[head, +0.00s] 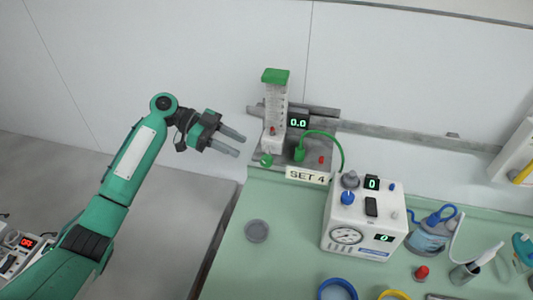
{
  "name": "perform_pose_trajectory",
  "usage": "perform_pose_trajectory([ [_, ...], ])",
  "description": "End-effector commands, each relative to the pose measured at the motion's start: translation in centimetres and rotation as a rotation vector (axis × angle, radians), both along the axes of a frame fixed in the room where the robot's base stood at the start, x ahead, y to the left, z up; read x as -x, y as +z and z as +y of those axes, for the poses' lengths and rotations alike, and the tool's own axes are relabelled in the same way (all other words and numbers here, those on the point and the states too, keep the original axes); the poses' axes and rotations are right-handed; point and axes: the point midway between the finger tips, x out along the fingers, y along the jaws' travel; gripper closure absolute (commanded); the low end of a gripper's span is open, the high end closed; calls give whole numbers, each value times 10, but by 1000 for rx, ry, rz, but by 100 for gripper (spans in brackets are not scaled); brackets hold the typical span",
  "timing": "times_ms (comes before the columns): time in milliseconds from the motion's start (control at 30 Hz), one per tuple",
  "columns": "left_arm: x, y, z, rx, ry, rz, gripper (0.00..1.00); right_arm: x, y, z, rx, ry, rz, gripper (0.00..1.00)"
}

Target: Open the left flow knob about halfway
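The flowmeter (274,108) is a clear upright tube with a green cap, standing at the back left of the green counter. A small green flow knob (266,160) sits at its foot on the left. A display (298,122) beside the tube reads 0.0, and a sign (307,176) below reads SET 4. My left gripper (234,142) is to the left of the flowmeter, a little above and left of the green knob. Its two fingers are apart with nothing between them, and it appears not to touch the knob. My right gripper is out of view.
A green hose (329,136) curves from beside the display toward the white machine (364,222). A grey round dish (256,231) lies on the counter (285,250) left of the machine. A bottle (430,237), a red-topped item (421,273) and cups stand to the right.

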Motion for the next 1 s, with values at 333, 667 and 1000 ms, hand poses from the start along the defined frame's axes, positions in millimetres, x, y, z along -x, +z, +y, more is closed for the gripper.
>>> perform_pose_trajectory([
  [333,13,-22,-64,0,-1,1,60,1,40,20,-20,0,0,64],
  [667,17,-36,-85,-2,1,0,60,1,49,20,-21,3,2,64],
  [1000,17,-36,-85,-1,1,-1,80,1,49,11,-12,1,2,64],
])
